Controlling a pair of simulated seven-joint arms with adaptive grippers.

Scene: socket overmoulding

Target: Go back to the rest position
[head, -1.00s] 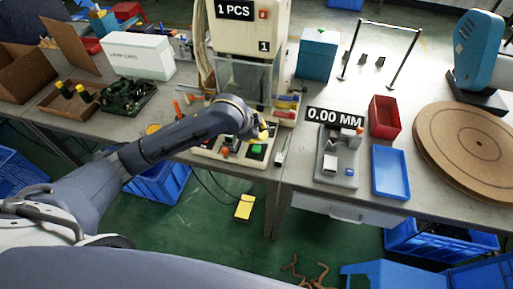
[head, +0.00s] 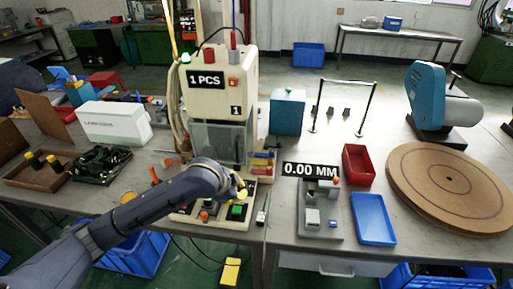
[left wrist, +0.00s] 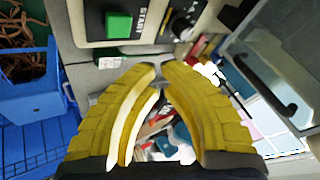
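My left gripper (head: 241,193) is over the control panel (head: 185,213) at the front of the white moulding machine (head: 221,98), close to the green button (head: 237,212). In the left wrist view its yellow fingers (left wrist: 160,72) converge until their tips nearly meet, with nothing seen held between them. The green button also shows there (left wrist: 119,25), beside the word START, apart from the fingertips. The left arm reaches in from the lower left. My right gripper is in neither view.
A blue box (head: 287,112), a gauge stand (head: 318,215), a red bin (head: 358,164), a blue tray (head: 374,219) and a brown turntable (head: 452,187) stand to the right. A white carton (head: 113,122) and a wooden tray (head: 40,171) stand left. A cable bundle hangs beside the machine.

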